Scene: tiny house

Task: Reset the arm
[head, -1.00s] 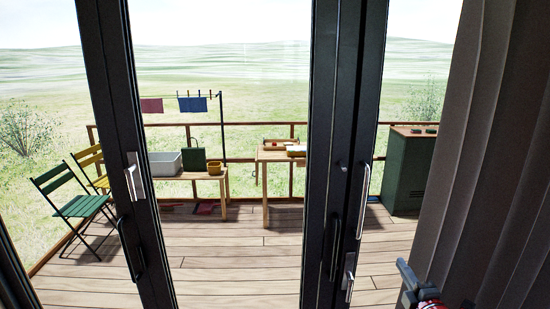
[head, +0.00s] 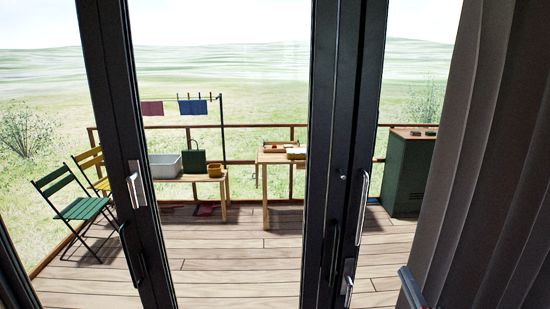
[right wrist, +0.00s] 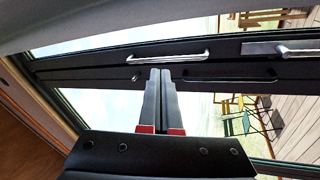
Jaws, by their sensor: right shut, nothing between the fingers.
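My right gripper (head: 408,286) shows only as a small grey part at the lower right of the head view, in front of the curtain. In the right wrist view its two grey fingers (right wrist: 160,74) with red bases are pressed together and hold nothing. They point toward the dark door frame and its handles; I cannot tell whether they touch it. My left gripper is in neither view.
Dark-framed glass doors (head: 342,130) with metal handles (head: 362,205) stand ahead. A grey curtain (head: 480,170) hangs close on the right. Beyond lies a wooden deck (head: 240,255) with folding chairs (head: 82,207), a low table (head: 205,176) and a green cabinet (head: 408,172).

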